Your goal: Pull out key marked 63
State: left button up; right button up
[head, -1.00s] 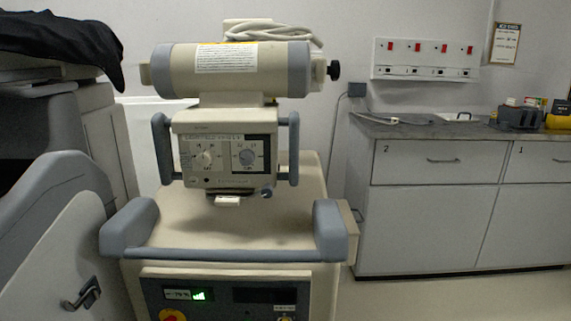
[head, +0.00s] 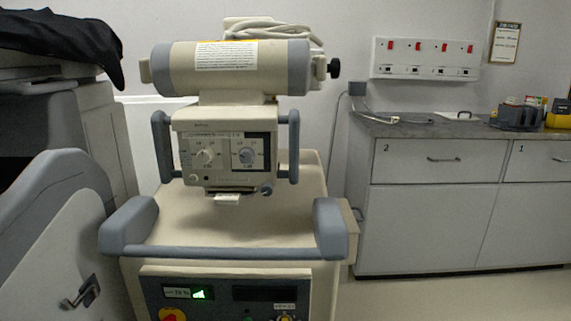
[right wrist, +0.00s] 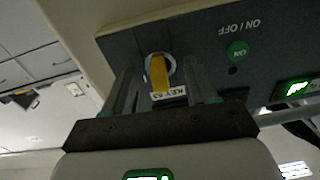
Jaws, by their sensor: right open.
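The key (right wrist: 158,72) has a yellow head and sits in a round lock on a dark panel, upright in the right wrist view. A white label (right wrist: 168,93) reading "KEY 63" is beside it. My right gripper (right wrist: 161,76) is open, with one finger on each side of the key. Gaps show between the fingers and the key, and I cannot tell if either touches it. In the head view, the lock's label (head: 284,307) shows at the cart's bottom front, with the lock cut off by the frame edge. Neither gripper shows in the head view.
The panel has a green ON button (right wrist: 237,51) and a lit green display (right wrist: 296,88). The beige cart (head: 180,225) has a grey front handle bar (head: 222,254) above the panel. A covered cart (head: 60,130) stands at left, a cabinet (head: 440,205) at right.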

jog(key=shift+b, duration=0.35)
dwell(0.3)
grip_shut()
jog(key=s+b, duration=0.1)
jog(key=s, duration=0.5)
jog(key=shift+f, duration=0.15)
dwell(0.9)
jog(key=shift+d, duration=0.15)
